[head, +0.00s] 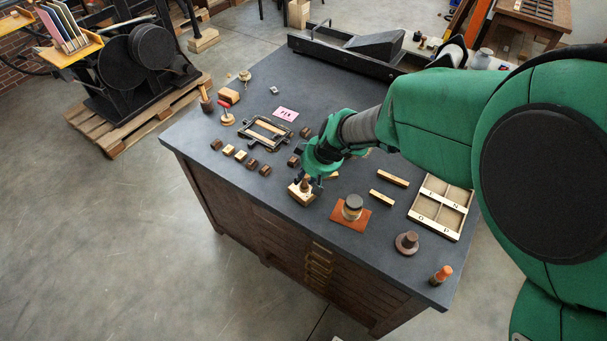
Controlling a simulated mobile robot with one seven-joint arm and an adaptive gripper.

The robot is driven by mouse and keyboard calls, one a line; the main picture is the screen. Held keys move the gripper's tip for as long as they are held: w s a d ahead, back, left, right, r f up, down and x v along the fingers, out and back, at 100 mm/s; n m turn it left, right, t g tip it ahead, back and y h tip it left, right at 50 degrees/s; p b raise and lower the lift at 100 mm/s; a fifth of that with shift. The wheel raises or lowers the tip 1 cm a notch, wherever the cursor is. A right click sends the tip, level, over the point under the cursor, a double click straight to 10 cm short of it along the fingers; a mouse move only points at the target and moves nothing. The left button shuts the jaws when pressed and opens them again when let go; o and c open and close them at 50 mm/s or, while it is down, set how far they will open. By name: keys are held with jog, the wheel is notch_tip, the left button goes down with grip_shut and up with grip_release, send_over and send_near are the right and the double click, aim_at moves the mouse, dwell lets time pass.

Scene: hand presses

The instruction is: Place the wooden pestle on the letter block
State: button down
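My gripper (309,182) is over the front middle of the dark table, pointing down, with the green wrist just behind it. A brown wooden upright piece, which looks like the pestle (305,184), stands between or right beside the fingertips. Below it is a pale wooden block (300,197), which may be the letter block. The pestle's foot looks to be on or just above this block; I cannot tell whether they touch. The fingers are small and partly hidden, so their grip on the pestle is unclear.
Small wooden blocks (241,156) lie in a row to the left, beside a metal frame (265,133). A jar (352,206) on an orange-brown mat (339,221), a round knobbed tool (407,242) and a compartment tray (441,207) are to the right. The table's front edge is close.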

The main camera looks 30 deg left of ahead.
jog(key=shift+w+a, duration=0.7)
jog(key=shift+a, duration=0.1)
jog(key=shift+w+a+f, duration=0.15)
jog(key=shift+f, duration=0.8)
jog(key=shift+w+a+f, duration=0.15)
jog(key=shift+f, duration=0.75)
jog(key=shift+f+b, duration=0.15)
jog(key=shift+b, duration=0.2)
jog(key=c, duration=1.3)
grip_release()
